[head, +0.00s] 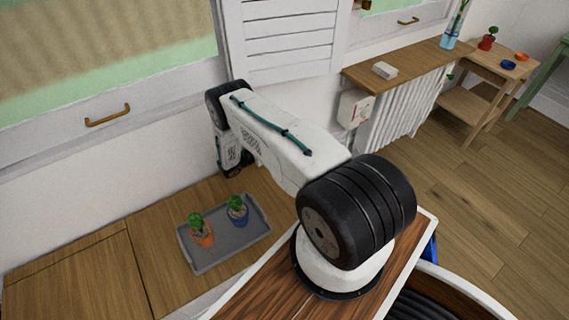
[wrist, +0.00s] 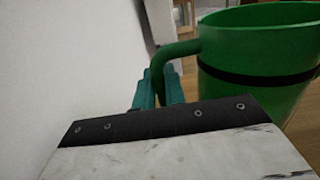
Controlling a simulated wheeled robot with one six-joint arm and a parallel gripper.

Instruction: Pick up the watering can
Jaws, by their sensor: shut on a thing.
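The green watering can (wrist: 262,50) with a dark band fills the upper right of the wrist view. Its handle curves down to the left toward my gripper (wrist: 159,82). The teal fingers are shut on the handle, one on each side of it. The can's body is to the right of the fingers, and its lower part is cut off by my wrist. In the head view my arm hides both the gripper and the can. I cannot tell whether the can rests on a surface.
A white wall (wrist: 70,70) is close on the left of the wrist view. In the head view, a grey tray (head: 187,250) with two small potted plants lies on the wooden bench (head: 80,270). A wooden shelf (head: 420,66) over a radiator is at the right.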

